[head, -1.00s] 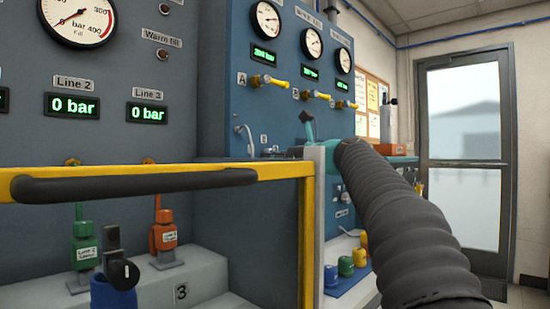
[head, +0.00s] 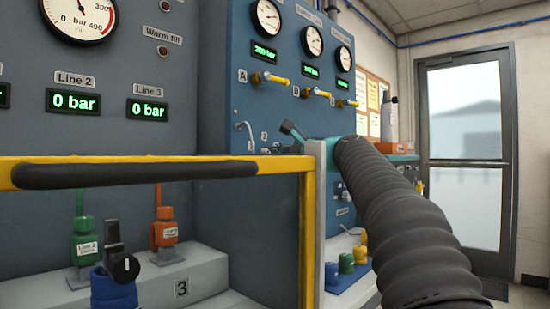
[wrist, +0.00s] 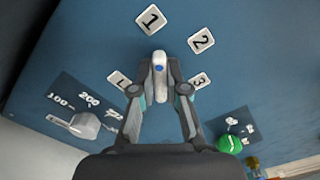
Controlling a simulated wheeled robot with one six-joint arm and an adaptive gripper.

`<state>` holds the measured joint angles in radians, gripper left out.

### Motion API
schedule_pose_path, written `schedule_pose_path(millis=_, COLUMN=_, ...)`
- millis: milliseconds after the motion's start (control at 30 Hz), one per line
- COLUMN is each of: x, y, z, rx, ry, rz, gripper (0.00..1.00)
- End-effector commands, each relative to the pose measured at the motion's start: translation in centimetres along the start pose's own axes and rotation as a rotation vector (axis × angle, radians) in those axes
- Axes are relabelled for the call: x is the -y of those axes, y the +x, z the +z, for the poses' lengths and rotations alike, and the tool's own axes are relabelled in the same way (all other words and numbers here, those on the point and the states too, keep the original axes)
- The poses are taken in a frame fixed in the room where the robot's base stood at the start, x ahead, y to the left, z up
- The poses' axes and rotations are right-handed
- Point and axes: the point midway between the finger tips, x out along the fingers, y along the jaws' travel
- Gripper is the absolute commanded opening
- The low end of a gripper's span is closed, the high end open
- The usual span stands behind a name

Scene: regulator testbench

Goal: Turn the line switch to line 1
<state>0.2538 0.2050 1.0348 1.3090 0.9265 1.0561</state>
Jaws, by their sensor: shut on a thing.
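The line switch (wrist: 159,78) is a pale grey handle with a blue spot on the blue panel, in the middle of the wrist view. Number plates 1 (wrist: 152,20), 2 (wrist: 201,40) and 3 (wrist: 199,81) and a partly hidden plate at left (wrist: 119,79) surround it. The handle points up in the picture, roughly toward plate 1. My gripper (wrist: 159,92) is shut on the handle, one finger on each side. In the head view my gripper (head: 306,141) shows as a teal and dark piece at the blue cabinet, tilted left; the switch is hidden there.
A yellow rail with a black grip (head: 140,175) and its post (head: 306,230) stand in front. Green (head: 84,240) and orange (head: 165,232) fittings are lower left.

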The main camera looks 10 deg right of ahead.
Motion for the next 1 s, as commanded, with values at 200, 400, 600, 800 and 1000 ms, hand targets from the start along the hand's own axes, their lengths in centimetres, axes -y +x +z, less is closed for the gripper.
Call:
schedule_pose_path(millis=200, x=0.12, y=0.02, z=-0.01, rx=-0.001, ry=-0.087, rz=-0.006, gripper=0.00)
schedule_pose_path(millis=400, x=0.14, y=0.01, z=0.02, rx=-0.001, ry=-0.123, rz=-0.006, gripper=0.00)
schedule_pose_path(millis=600, x=0.17, y=-0.01, z=0.04, rx=-0.001, ry=-0.131, rz=-0.006, gripper=0.00)
schedule_pose_path(millis=800, x=0.18, y=-0.02, z=0.05, rx=-0.001, ry=-0.130, rz=-0.007, gripper=0.00)
schedule_pose_path(millis=1000, x=0.11, y=-0.02, z=0.04, rx=-0.001, ry=-0.130, rz=-0.004, gripper=0.39)
